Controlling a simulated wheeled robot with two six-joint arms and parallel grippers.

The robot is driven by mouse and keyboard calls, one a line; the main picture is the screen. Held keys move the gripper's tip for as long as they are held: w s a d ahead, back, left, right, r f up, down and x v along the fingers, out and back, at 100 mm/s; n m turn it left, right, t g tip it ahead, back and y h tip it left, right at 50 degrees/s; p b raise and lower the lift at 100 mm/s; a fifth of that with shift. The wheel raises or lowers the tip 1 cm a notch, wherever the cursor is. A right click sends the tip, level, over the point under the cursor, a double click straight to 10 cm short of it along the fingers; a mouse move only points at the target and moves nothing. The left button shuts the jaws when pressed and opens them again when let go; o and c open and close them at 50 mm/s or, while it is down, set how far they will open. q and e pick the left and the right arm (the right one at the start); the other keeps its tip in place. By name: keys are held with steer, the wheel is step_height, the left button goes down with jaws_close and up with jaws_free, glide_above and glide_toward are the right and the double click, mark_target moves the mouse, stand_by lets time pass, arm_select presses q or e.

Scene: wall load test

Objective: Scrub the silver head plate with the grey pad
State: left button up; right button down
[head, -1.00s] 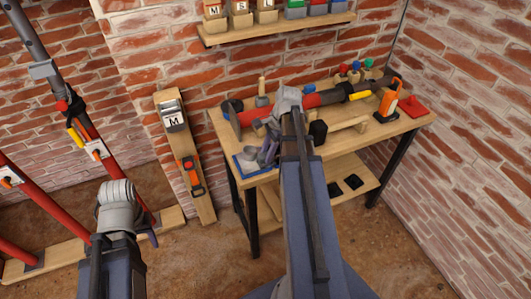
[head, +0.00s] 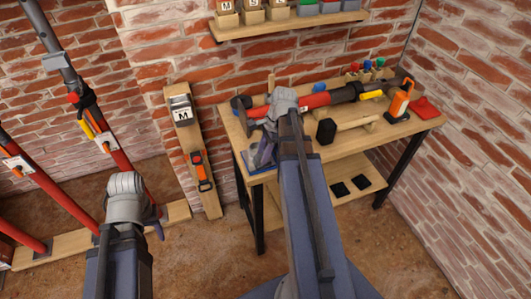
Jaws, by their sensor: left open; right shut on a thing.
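A red strut (head: 318,100) lies along the bench. A grey plate (head: 240,113) stands upright at its left end; I take it as the head plate, though it looks dark here. My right gripper (head: 264,152) is low at the bench's front left corner, over a blue-edged mat (head: 257,169), right of and nearer than the plate. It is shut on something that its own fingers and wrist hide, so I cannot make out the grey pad. My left gripper (head: 158,222) is open, away from the bench, in front of the wall base; its fingers are mostly hidden.
The wooden bench (head: 405,128) also bears a black-headed mallet (head: 326,132), an orange tool (head: 399,101) and a red item (head: 425,108). A bin shelf (head: 290,27) hangs above. Red struts (head: 60,190) stand at left. Floor before the bench is clear.

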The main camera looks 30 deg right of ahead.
steer(key=shift+w+a+f, duration=0.1)
steer(key=shift+w+a, duration=0.2)
steer(key=shift+a, duration=0.75)
steer(key=shift+w+a, duration=0.25)
steer(key=shift+a, duration=0.75)
step_height(320, 180, up, 6)
steer(key=p, duration=0.5)
steer(key=shift+p, duration=0.4)
step_height(320, 180, up, 3)
steer(key=p, duration=0.3)
steer(key=shift+f, duration=0.15)
steer(key=f+b, duration=0.6)
steer(key=b, duration=0.1)
steer(key=shift+w+a+f, duration=0.1)
steer(key=shift+w+f, duration=0.1)
steer(key=shift+f, duration=0.1)
